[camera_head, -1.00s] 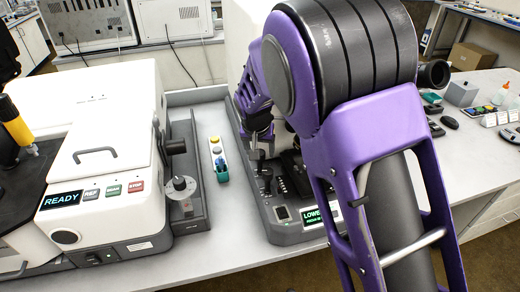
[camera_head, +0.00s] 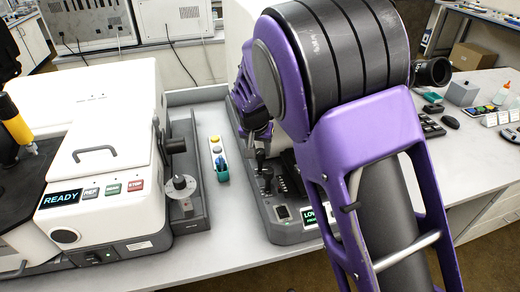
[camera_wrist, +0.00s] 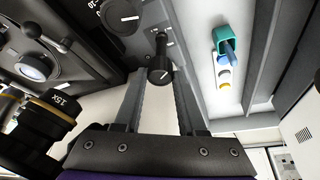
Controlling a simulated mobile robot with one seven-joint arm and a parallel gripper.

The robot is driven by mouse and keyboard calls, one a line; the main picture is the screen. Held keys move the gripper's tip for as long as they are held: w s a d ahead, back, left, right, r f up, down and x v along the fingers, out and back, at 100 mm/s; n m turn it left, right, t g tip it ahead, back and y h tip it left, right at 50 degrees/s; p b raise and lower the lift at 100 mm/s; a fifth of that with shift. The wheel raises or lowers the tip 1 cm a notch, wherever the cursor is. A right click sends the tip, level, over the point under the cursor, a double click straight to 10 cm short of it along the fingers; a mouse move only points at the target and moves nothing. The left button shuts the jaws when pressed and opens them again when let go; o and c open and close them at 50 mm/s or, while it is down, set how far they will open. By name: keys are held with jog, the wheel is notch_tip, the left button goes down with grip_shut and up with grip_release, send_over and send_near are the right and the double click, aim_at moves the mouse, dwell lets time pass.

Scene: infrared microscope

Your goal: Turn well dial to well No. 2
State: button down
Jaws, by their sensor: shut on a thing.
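I cannot read a well number on either. In the head view the microscope base (camera_head: 284,228) stands behind my arm, which hides much of it and my fingertips.
A white instrument (camera_head: 105,155) with a READY display stands further left. In the wrist view an objective marked 15X (camera_wrist: 52,112) is close at the left. Small items lie on the right bench.

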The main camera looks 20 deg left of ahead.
jog(key=c, duration=0.5)
grip_release()
jog(key=shift+r, duration=0.1)
jog(key=v, duration=1.7)
jog(key=shift+p, duration=0.35)
jog(key=shift+r, duration=0.15)
